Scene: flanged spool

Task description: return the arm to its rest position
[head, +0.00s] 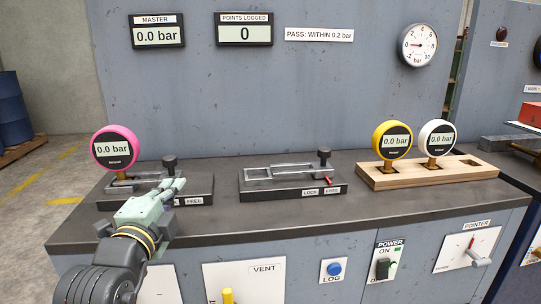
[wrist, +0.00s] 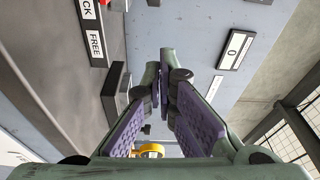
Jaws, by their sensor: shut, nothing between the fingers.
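My gripper (head: 176,190) is at the left in the head view, above the front of the bench by the left fixture. Its fingers are shut with nothing between them; the wrist view also shows the closed fingers (wrist: 166,92). My arm reaches in from the lower left corner. A pink gauge (head: 114,148) reading 0.0 bar stands upright at the left fixture (head: 195,193), just beyond my gripper. My gripper hides part of that fixture and its label.
A second fixture (head: 291,180) sits mid-bench, empty. A wooden rack (head: 427,174) at right holds a yellow gauge (head: 392,139) and a white gauge (head: 437,138). The front panel has a blue LOG button (head: 334,269), a POWER switch (head: 383,268) and a yellow VENT handle (head: 227,295).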

